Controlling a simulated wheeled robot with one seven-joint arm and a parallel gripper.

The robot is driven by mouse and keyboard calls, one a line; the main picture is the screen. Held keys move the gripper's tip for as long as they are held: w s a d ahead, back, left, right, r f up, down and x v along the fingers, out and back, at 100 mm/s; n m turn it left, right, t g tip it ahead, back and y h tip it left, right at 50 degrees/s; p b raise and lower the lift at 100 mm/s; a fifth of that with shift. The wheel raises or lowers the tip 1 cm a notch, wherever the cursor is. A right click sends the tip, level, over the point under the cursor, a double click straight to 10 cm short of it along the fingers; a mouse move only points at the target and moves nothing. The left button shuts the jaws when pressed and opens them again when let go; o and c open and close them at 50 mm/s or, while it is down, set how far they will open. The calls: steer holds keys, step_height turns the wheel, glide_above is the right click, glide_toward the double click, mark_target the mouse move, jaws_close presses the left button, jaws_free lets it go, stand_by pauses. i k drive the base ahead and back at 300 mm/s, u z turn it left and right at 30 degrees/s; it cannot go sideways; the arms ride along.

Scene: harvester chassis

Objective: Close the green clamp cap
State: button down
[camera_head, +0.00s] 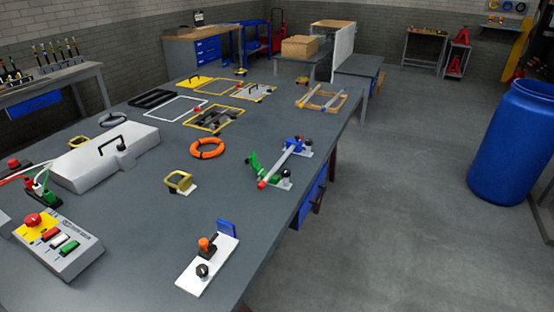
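The green clamp cap (255,163) is at the right part of the grey workbench (150,215). It appears swung up, with its free end off to the left of the rod. A black knob (286,174) stands on the clamp's base at the right. A light rod (281,162) with a red end (262,184) runs through the clamp area toward a blue clamp cap (295,143) farther back. The blue cap appears to lie over the rod, with a black knob (308,140) beside it. My gripper is not in view.
A white plate with an orange-and-black lever (207,264) lies nearer the front. A yellow handle (179,182) and an orange ring (207,148) lie left of the clamps. A button box (57,243) is at the left. Open floor lies right of the bench, with a blue barrel (515,140).

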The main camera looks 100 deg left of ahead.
mark_target(257, 167)
steer(key=z, duration=3.3)
steer(key=k, duration=1.9)
steer(key=z, duration=1.95)
